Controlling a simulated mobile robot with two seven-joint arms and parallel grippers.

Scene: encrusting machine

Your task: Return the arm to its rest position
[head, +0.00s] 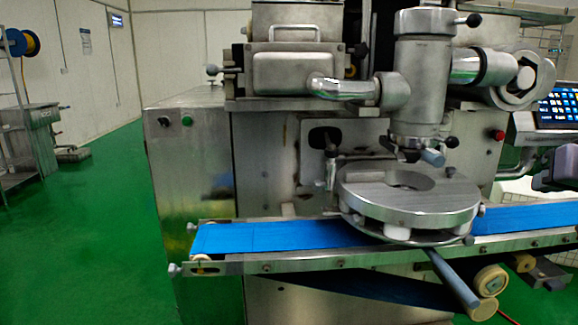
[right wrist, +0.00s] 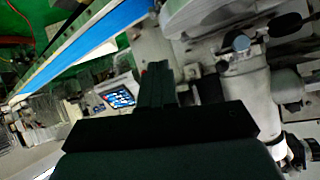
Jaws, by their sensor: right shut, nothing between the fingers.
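My right gripper (head: 545,181) shows as a dark shape at the right edge of the head view, in front of the machine's right side and below the control screen. In the right wrist view its dark fingers (right wrist: 155,85) are together with nothing between them. The encrusting machine (head: 290,150) fills the middle of the head view, with its round metal disc (head: 410,205) above the blue conveyor belt (head: 250,237). The gripper is apart from the disc and the belt. My left gripper is not in view.
The control screen (head: 558,105) is close above my right gripper. A blue-grey handle (head: 453,278) sticks out below the disc toward me. A metal rack (head: 22,130) stands at the far left. The green floor (head: 95,240) on the left is clear.

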